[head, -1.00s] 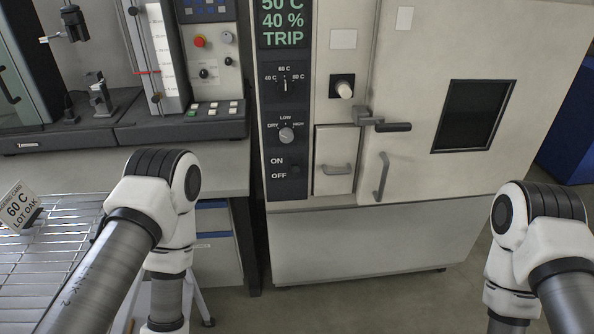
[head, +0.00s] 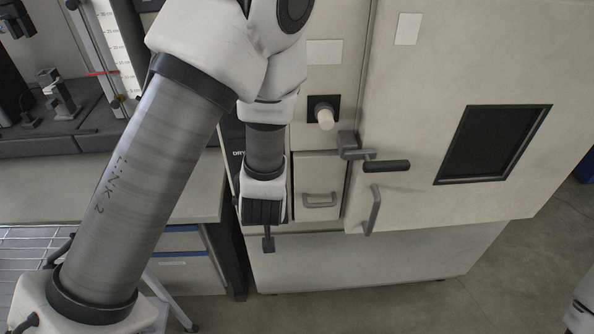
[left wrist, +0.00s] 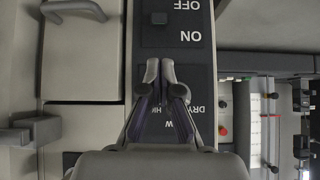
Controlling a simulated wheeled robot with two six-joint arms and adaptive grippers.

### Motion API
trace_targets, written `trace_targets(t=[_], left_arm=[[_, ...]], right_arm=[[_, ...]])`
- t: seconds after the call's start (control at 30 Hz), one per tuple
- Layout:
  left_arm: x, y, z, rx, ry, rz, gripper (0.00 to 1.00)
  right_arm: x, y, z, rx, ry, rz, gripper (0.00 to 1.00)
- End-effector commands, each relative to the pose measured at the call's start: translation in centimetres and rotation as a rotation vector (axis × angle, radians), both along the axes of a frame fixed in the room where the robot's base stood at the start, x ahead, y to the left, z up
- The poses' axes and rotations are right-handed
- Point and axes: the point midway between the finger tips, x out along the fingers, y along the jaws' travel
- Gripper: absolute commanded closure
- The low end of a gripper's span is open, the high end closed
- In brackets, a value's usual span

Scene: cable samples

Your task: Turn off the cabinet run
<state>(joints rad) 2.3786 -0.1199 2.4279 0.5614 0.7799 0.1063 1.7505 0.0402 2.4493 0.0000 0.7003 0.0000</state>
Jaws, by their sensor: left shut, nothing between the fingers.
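The cabinet (head: 400,140) stands ahead, with its dark control panel mostly hidden behind my left arm in the head view. In the left wrist view the panel (left wrist: 170,95) appears upside down, with ON and OFF labels and a small dark switch (left wrist: 158,18) beside them. My left gripper (head: 268,244) points at the lower panel area in the head view. It also shows in the left wrist view (left wrist: 160,70), shut and empty, its tips short of the switch in the picture. I cannot tell whether the tips touch the panel.
A small drawer or flap with a handle (head: 320,200) is right of the gripper. The cabinet door has a latch (head: 385,166), a vertical handle (head: 373,210) and a dark window (head: 492,143). A bench (head: 190,190) and wire rack (head: 30,246) lie left.

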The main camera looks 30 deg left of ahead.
Motion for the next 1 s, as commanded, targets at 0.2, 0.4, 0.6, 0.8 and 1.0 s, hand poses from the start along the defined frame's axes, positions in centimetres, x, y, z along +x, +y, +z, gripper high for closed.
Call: trace_targets(t=[0.2,0.4,0.6,0.8,1.0], left_arm=[[1.2,-0.1,3.2,0.004,-0.061,-0.006,1.00],[1.2,-0.1,3.1,0.004,-0.059,-0.006,1.00],[2.1,0.4,2.1,0.001,-0.057,-0.005,1.00],[4.5,2.1,-0.5,0.001,-0.056,-0.001,1.00],[7.3,3.8,-3.4,0.003,-0.057,-0.004,1.00]], right_arm=[[-0.1,0.0,0.6,0.000,0.002,0.000,0.60],[-0.1,0.0,0.5,0.000,0.002,0.000,0.60],[-0.1,0.0,0.9,0.000,0.001,0.000,0.60],[-0.1,0.0,1.7,0.000,0.002,0.000,0.60],[0.0,0.0,2.6,0.000,0.001,0.000,0.60]])
